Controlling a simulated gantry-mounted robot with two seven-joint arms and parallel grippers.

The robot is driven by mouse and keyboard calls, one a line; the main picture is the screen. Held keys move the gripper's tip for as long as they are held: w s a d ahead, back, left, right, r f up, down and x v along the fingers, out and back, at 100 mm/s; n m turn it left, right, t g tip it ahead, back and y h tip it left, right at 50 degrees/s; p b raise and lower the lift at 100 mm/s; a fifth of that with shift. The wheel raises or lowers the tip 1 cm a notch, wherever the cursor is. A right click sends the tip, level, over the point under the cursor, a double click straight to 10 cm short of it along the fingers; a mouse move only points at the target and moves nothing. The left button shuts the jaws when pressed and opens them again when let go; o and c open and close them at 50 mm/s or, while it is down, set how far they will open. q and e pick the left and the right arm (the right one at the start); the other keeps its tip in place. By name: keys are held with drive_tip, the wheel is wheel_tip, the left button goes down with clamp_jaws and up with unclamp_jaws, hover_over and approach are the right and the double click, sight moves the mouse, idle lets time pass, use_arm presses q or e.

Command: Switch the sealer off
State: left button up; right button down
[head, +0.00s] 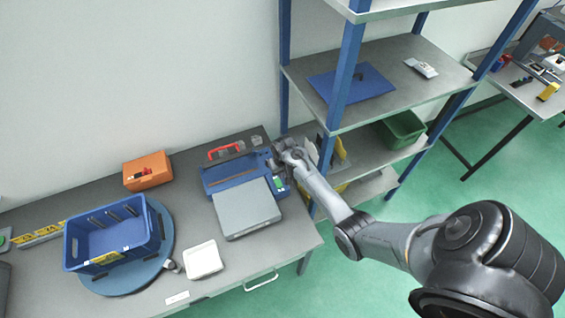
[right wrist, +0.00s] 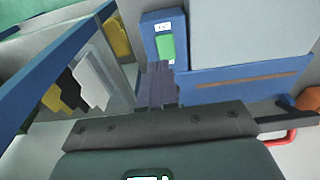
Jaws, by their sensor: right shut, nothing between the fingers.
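The sealer is a blue unit (head: 230,175) with a grey plate (head: 246,207) in front and a red handle (head: 226,151) behind. A green switch (head: 279,184) is on its right side. In the right wrist view the green switch (right wrist: 166,47) sits on a blue panel beside a small white label (right wrist: 162,27). My right gripper (head: 273,163) is shut and empty at the sealer's back right corner. In the right wrist view its fingertips (right wrist: 158,68) point toward the switch, close below it in the picture; I cannot tell whether they touch. My left gripper is not in view.
A blue shelf rack (head: 343,75) stands close to the right of the sealer. An orange box (head: 147,171), a blue crate (head: 112,234) on a round turntable and a white tray (head: 203,260) are to the left. Bare grey bench lies between them.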

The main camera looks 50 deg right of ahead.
wheel_tip(320, 180, up, 6)
drive_tip(key=shift+s+a+r, duration=0.2)
drive_tip(key=shift+s+r, duration=0.05)
drive_tip(key=shift+s, duration=0.05)
idle(0.4)
drive_tip(key=s+a+f+n+g, duration=0.1)
drive_tip(key=s+a+f, duration=0.15)
drive_tip(key=s, duration=0.35)
drive_tip(key=s+a+f+n+g+h, duration=0.1)
drive_tip(key=s+a+f, duration=0.15)
drive_tip(key=s, duration=0.35)
drive_tip(key=s+a+f+n, duration=0.1)
drive_tip(key=s+f, duration=0.2)
drive_tip(key=s, duration=0.2)
drive_tip(key=s+a+r+n+t, duration=0.1)
drive_tip(key=s+a+r+n, duration=0.35)
drive_tip(key=a, duration=0.75)
drive_tip(key=a+r+t+y, duration=0.1)
drive_tip(key=a+r+t, duration=0.2)
drive_tip(key=a+r, duration=0.4)
wheel_tip(320, 180, up, 6)
drive_tip(key=shift+f+y, duration=0.15)
drive_tip(key=shift+y, duration=0.25)
